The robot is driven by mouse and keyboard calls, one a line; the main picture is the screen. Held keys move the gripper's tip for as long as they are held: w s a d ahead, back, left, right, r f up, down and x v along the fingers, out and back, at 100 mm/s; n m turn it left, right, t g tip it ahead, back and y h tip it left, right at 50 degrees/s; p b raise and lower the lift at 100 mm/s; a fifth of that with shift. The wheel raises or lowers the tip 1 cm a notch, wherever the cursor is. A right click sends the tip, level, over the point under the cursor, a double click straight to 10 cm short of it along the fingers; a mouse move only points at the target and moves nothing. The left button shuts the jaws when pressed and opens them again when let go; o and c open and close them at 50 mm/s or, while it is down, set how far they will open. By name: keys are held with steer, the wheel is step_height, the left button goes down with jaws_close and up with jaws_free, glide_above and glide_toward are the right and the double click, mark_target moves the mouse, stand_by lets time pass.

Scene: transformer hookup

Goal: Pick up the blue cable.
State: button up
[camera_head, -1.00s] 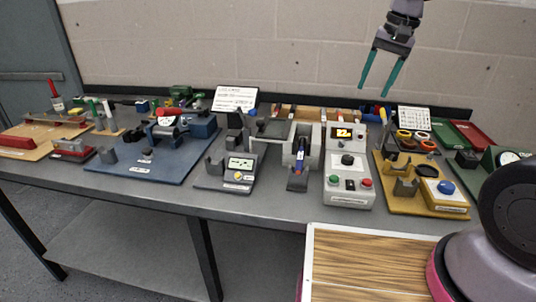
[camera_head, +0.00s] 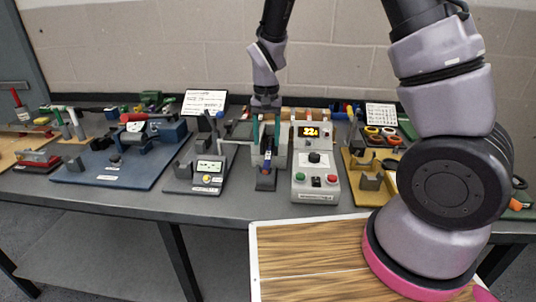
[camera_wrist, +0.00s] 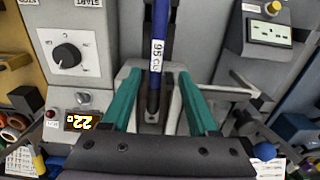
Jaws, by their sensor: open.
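The blue cable (camera_wrist: 161,22) carries a white label reading 95 and runs down the middle of the wrist view. In the head view the blue cable (camera_head: 267,155) stands in a grey holder (camera_head: 265,182) on the bench. My gripper (camera_head: 266,141) is over this holder, pointing down. In the wrist view my gripper (camera_wrist: 159,78) is open, with one teal finger on each side of the cable. Gaps show between the fingers and the cable. The cable's depth between the fingers is hard to tell.
A white control box (camera_head: 316,180) with a dial and a lit display stands close right of the holder. A grey meter station (camera_head: 199,176) is to the left. A blue board (camera_head: 112,168) lies farther left, and a yellow board (camera_head: 366,190) lies right. A wood-topped surface (camera_head: 312,262) is in front.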

mark_target(268, 152)
steer(key=f, duration=0.4)
steer(key=shift+d+f, duration=0.3)
steer(key=shift+c, duration=0.3)
jaws_close()
stand_by(0.9)
